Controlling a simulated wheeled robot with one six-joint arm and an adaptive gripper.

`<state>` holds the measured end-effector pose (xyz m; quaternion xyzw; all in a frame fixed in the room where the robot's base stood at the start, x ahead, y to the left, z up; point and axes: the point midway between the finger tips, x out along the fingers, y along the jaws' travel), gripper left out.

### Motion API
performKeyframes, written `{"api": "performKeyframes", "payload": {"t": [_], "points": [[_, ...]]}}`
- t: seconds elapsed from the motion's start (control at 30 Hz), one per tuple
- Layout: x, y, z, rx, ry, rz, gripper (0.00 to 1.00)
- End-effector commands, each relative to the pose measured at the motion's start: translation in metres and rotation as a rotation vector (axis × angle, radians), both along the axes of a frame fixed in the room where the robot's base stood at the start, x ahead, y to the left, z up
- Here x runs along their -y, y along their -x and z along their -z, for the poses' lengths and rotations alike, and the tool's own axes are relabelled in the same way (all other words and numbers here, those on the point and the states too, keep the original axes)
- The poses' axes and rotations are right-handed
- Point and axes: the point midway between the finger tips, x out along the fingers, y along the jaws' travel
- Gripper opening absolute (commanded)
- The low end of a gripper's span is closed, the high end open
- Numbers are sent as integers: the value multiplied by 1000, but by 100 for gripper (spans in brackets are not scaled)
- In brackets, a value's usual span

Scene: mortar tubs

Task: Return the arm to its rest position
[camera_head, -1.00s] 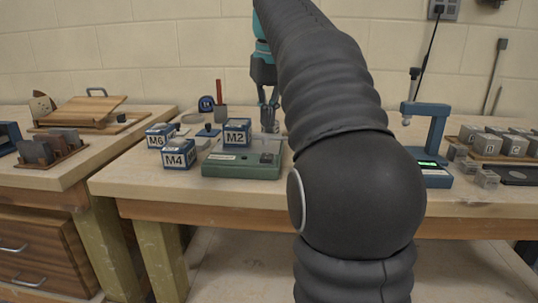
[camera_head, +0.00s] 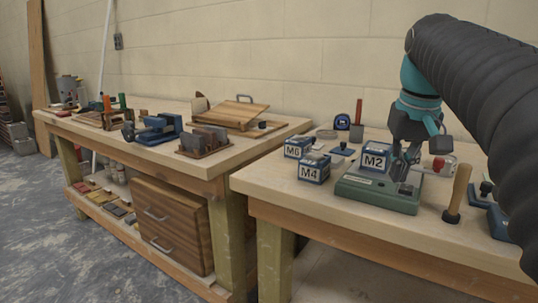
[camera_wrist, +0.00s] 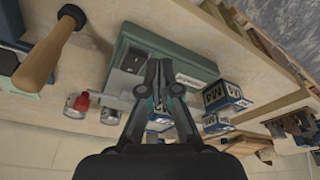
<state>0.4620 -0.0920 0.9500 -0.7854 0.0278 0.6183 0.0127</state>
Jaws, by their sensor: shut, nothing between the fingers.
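My gripper (camera_head: 402,172) is shut and empty, pointing down over the right bench, just right of the M2 tub (camera_head: 375,157). In the wrist view its fingers (camera_wrist: 160,68) are together in front of the green device (camera_wrist: 170,52), with nothing between them. The M2 tub sits on the green device (camera_head: 372,193). I cannot tell whether the fingertips touch the device. My dark sleeved arm reaches in from the right edge and hides part of the bench.
The M6 tub (camera_head: 297,147) and M4 tub (camera_head: 314,168) stand left of the device. A wooden-handled tool (camera_head: 458,190) stands upright to its right. The left bench (camera_head: 240,152) holds a blue vise (camera_head: 155,130) and a wooden board (camera_head: 228,114). Floor (camera_head: 60,220) is open at left.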

Motion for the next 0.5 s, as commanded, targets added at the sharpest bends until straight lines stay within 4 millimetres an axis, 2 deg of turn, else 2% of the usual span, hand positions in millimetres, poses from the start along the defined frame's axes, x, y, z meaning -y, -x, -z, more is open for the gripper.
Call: {"api": "performKeyframes", "payload": {"t": [0.03, 0.27, 0.5], "points": [[-10, 12, 10, 15, 3, -7, 0], [-45, 61, 67, 96, 9, -22, 0], [-74, 116, 144, 179, 6, -42, 0]]}}
